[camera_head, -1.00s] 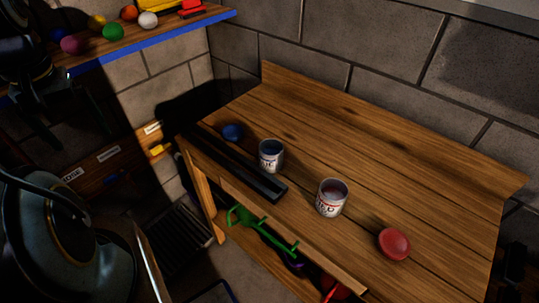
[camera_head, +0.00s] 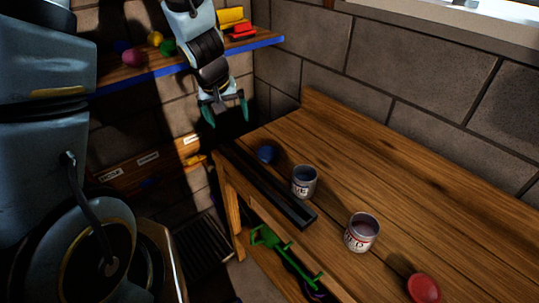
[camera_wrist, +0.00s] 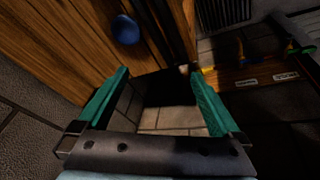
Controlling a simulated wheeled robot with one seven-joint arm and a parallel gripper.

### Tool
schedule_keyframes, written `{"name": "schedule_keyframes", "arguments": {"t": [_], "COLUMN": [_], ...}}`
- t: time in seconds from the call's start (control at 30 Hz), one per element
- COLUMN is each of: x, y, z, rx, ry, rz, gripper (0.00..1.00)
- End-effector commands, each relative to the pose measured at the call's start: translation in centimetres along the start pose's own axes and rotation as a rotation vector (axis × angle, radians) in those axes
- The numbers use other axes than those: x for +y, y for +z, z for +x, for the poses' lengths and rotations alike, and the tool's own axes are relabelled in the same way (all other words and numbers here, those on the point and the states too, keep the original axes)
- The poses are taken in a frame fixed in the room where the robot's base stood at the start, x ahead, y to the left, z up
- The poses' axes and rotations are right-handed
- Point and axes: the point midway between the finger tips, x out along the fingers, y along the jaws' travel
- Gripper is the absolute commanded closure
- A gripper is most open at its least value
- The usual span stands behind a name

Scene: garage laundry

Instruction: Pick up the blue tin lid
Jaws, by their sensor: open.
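The blue tin lid (camera_head: 267,154) is a small round dark blue disc lying on the far left end of the wooden workbench (camera_head: 400,170). It also shows in the wrist view (camera_wrist: 125,30), beyond my left fingertip. My gripper (camera_head: 225,110) is open and empty, with teal fingers pointing down. In the head view it hangs above and to the left of the lid, off the bench's left end. In the wrist view the gap between the fingers (camera_wrist: 160,85) shows dark space and floor tiles, not the lid. Nothing hides the lid.
A blue-labelled tin (camera_head: 304,182) and a red-labelled tin (camera_head: 361,232) stand on the bench. A red lid (camera_head: 423,289) lies at the right. A dark rail (camera_head: 270,190) runs along the front edge. A shelf (camera_head: 130,72) with colored balls is at upper left, close to my arm.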

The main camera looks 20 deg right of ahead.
Motion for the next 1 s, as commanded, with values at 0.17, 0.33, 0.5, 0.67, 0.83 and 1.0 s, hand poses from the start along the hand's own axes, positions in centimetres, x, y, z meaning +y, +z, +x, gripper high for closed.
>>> {"name": "schedule_keyframes", "arguments": {"t": [0.17,0.33,0.5,0.67,0.83,1.0], "x": [6.4,8.9,9.3,9.0,8.8,8.7], "y": [1.0,2.1,2.5,2.5,2.3,2.2], "z": [4.6,6.7,7.9,10.3,12.6,13.5], "rx": [0.036,0.053,0.058,0.057,0.057,0.057], "ry": [-0.052,-0.099,-0.114,-0.113,-0.112,-0.112], "rz": [0.069,0.1,0.106,0.103,0.103,0.103], "gripper": [0.0,0.0,0.0,0.0,0.0,0.0]}}
